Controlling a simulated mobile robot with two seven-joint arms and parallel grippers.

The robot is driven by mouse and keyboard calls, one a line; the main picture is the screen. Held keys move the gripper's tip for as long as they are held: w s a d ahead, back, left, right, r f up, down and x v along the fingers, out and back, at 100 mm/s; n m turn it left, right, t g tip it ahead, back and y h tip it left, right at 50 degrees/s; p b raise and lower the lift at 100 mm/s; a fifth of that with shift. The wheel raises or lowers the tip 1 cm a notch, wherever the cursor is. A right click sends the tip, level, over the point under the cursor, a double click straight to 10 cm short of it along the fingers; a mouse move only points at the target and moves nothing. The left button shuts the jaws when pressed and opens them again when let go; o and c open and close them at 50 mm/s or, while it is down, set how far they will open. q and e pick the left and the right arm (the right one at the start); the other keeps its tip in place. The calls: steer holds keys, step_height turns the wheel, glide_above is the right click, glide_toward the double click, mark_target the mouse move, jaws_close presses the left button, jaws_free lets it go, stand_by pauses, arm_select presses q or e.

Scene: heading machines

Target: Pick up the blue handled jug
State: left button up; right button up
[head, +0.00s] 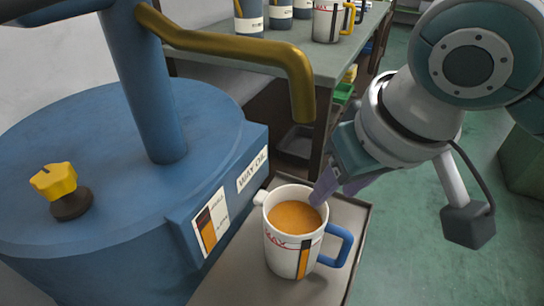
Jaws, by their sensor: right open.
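The blue handled jug (291,258) is white with a red MAX mark and an orange and black strip. It stands upright on a grey tray-like ledge and holds an orange-brown liquid. Its blue handle (338,246) points right, and its spout points left. My right gripper (338,188) is at the jug's far right rim, above the handle, with its fingers open and nothing seen between them. I cannot tell whether a finger touches the rim. My left gripper is not in view.
A blue drum (110,215) labelled WAY OIL, with a yellow knob (54,181) and a brass spout (230,43), stands left of the jug. The ledge's raised edge (361,230) is at right. A bench (350,62) behind holds bottles and a yellow-handled jug (327,22). Green floor lies right.

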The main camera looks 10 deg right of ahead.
mark_target(323, 211)
steer(key=b+x, duration=0.1)
steer(key=x, duration=0.3)
steer(key=shift+f, duration=0.4)
steer(key=b+x, duration=0.1)
steer(key=x, duration=0.1)
steer(key=b+x, duration=0.1)
steer(key=x, duration=0.2)
steer(key=shift+d+f+b, duration=0.2)
steer(key=shift+f+b, duration=0.1)
steer(key=shift+b, duration=0.1)
steer(key=c, duration=0.4)
jaws_close()
